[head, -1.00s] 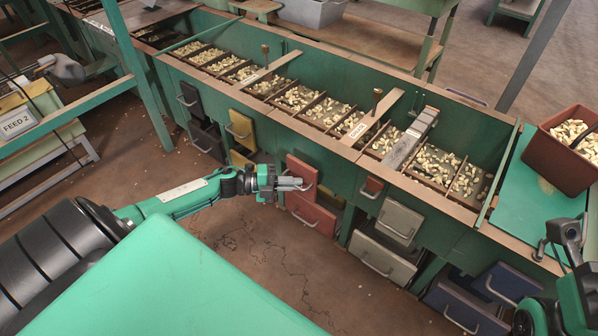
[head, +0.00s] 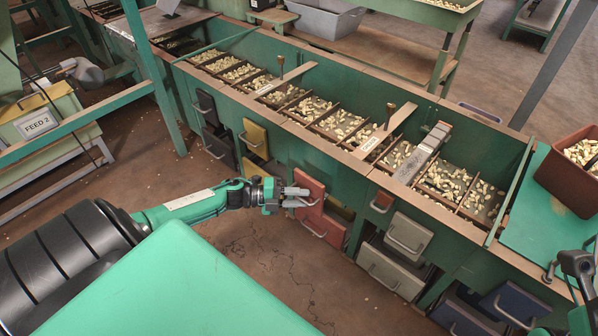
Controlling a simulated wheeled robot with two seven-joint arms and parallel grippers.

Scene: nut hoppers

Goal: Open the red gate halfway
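The red gate (head: 314,184) is the upper red panel on the front of the long green hopper bench.
Yellow panels (head: 256,138) and dark panels (head: 207,106) are left of the red ones. Grey panels (head: 408,236) and blue panels (head: 512,302) are to the right. Nuts fill the bench compartments. A brown bin (head: 568,188) stands at the right end.

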